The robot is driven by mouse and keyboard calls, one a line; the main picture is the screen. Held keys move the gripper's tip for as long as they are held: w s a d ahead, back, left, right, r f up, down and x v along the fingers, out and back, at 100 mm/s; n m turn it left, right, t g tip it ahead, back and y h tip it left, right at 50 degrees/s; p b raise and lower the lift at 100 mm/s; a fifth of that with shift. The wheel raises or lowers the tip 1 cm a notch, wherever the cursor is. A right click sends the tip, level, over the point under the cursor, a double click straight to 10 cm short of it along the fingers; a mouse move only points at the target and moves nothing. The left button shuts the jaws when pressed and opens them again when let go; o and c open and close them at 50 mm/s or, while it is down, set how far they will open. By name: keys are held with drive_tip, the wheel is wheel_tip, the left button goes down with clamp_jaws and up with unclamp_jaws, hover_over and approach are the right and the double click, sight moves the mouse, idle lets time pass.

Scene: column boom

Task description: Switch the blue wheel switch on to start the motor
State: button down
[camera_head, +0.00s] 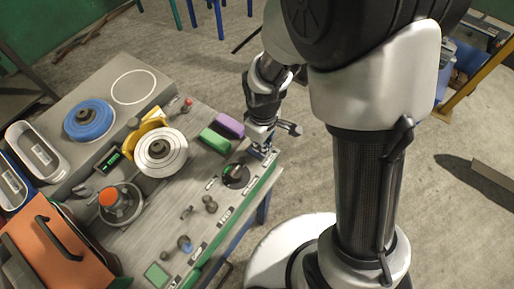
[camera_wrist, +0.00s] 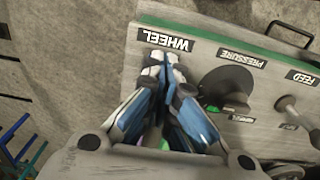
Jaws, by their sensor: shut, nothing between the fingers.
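My gripper (camera_wrist: 160,68) is shut and empty, its blue-and-grey fingers together just below the WHEEL label (camera_wrist: 165,41) in the wrist view. In the head view my gripper (camera_head: 262,150) is at the right corner of the grey control panel (camera_head: 160,205). Whether its fingertips touch the panel is unclear. I cannot make out the wheel switch itself; the fingers cover the area by its label. A separate blue disc (camera_head: 88,120) lies at the bench's upper left.
A black PRESSURE knob (camera_wrist: 228,85) stands right of the fingers, with a FEED lever (camera_wrist: 290,108) beyond. Green (camera_head: 215,141) and purple (camera_head: 230,125) blocks lie close to the gripper.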

drive_tip(key=shift+f+b, duration=0.45)
drive_tip(key=shift+f, duration=0.15)
drive_tip(key=shift+r, duration=0.1)
drive_tip(key=shift+r+p, duration=2.8)
drive_tip(key=shift+r, duration=0.7)
drive_tip(key=shift+d+r, duration=0.15)
drive_tip(key=shift+r, duration=0.05)
drive_tip(key=s+d+r+m+t+b, duration=0.1)
drive_tip(key=s+d+r+m+b, duration=0.15)
drive_tip(key=r, duration=0.25)
drive_tip(key=s+d+r+m+t+b, duration=0.1)
drive_tip(key=d+r+m+b, duration=0.2)
drive_tip(key=r, duration=0.1)
drive_tip(key=s+d+r+m+t+b, duration=0.1)
drive_tip(key=s+d+r+m+b, duration=0.1)
drive_tip(key=s, duration=0.3)
drive_tip(key=s+d+r+m+t+b, duration=0.1)
drive_tip(key=s+d+r+m+b, duration=0.1)
drive_tip(key=s, duration=0.3)
drive_tip(key=shift+d+m+t, duration=0.3)
drive_tip(key=shift+d+m, duration=0.15)
drive_tip(key=shift+d, duration=0.1)
